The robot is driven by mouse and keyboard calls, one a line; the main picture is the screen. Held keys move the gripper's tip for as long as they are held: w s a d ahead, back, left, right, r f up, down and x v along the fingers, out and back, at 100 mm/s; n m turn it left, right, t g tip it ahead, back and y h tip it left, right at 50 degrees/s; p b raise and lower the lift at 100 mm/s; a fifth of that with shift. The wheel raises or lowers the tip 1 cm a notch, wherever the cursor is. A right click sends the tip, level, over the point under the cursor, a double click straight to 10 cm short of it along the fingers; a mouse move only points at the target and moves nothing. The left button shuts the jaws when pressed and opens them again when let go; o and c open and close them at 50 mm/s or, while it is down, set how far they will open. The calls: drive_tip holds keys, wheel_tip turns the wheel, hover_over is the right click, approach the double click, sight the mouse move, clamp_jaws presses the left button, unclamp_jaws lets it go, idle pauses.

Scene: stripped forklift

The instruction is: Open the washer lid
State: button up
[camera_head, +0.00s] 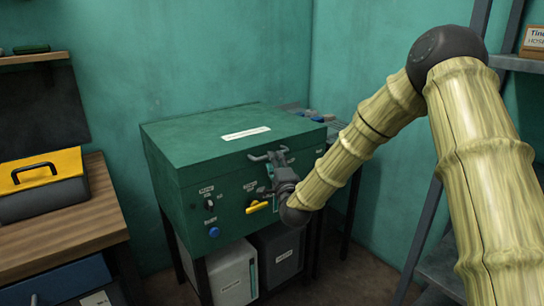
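The washer is a green metal box (215,195) on dark legs, standing near the room's corner. Its lid (190,147) carries a white label and lies flat and closed. A grey bar handle (257,157) shows at the lid's front edge. My gripper (274,165) is at the washer's front, right by this handle. The wrist hides part of the gripper and the front panel. The fingers are small and blend with the handle, so I cannot tell whether they touch or grip it.
The front panel has a yellow lever (258,207) and a blue button (214,232). White (232,274) and dark (282,250) containers stand below. A wooden bench (75,215) with a yellow-lidded toolbox (42,185) is at left. Metal shelving (430,240) stands at right, behind my arm.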

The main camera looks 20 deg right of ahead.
drive_tip(key=shift+w+r, duration=0.2)
drive_tip(key=shift+w, duration=0.95)
drive_tip(key=shift+w+r, duration=0.15)
drive_tip(key=shift+w, duration=0.95)
drive_tip(key=shift+c, duration=0.4)
clamp_jaws()
